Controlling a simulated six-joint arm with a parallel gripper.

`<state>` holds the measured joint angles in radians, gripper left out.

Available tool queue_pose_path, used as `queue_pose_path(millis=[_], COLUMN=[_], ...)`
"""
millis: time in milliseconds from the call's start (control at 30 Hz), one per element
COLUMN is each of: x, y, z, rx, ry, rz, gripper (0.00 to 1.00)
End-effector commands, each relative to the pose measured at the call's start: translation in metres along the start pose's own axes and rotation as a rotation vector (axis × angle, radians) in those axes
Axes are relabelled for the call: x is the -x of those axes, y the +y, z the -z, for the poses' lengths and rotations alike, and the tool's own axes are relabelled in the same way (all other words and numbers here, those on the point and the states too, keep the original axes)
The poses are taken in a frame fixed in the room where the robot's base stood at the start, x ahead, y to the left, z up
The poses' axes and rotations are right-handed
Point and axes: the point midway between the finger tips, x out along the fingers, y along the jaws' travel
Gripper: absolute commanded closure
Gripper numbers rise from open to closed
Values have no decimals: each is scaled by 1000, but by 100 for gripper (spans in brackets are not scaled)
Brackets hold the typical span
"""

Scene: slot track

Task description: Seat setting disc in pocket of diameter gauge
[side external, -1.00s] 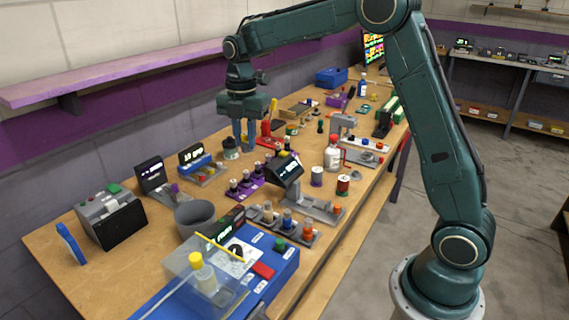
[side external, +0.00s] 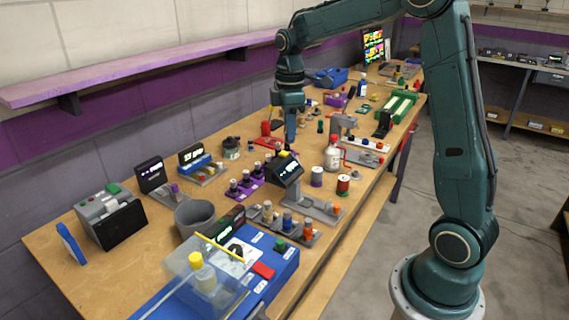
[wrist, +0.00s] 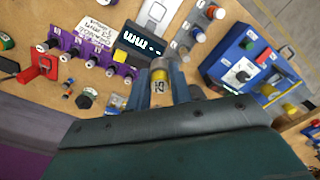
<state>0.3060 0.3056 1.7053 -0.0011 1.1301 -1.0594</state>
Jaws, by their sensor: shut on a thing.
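My gripper (side external: 290,140) points down over the bench, behind the dark display of the diameter gauge (side external: 286,170). In the wrist view my gripper (wrist: 161,85) is shut on a small round piece (wrist: 160,75) with a yellowish top and a white number label, which I take for the setting disc. It is too small to make out in the side view. The gauge's lit display (wrist: 143,42) lies just beyond the held disc in the wrist view. Its grey base (side external: 318,206) extends to the front right. The pocket cannot be made out clearly.
A purple rack (wrist: 85,45) with several dark, white-topped cylinders stands beside the gauge. A grey rack (side external: 265,223) with coloured plugs is in front of it. A blue panel box (side external: 282,262), a grey cup (side external: 193,216) and a white bottle (side external: 332,158) stand nearby.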

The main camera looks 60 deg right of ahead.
Motion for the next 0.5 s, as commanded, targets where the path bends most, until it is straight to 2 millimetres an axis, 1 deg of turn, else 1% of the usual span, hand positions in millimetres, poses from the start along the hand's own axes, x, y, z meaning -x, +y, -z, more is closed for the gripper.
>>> queue_pose_path(millis=[33,200,333,500], x=[1,2,2,2], y=[0,-2,-3,-4], z=[-8,-29,-40,-47], rx=[-67,-280,-399,-479], ry=[1,1,0,1], rz=[-1,-1,0,-1], gripper=[100,100,100,100])
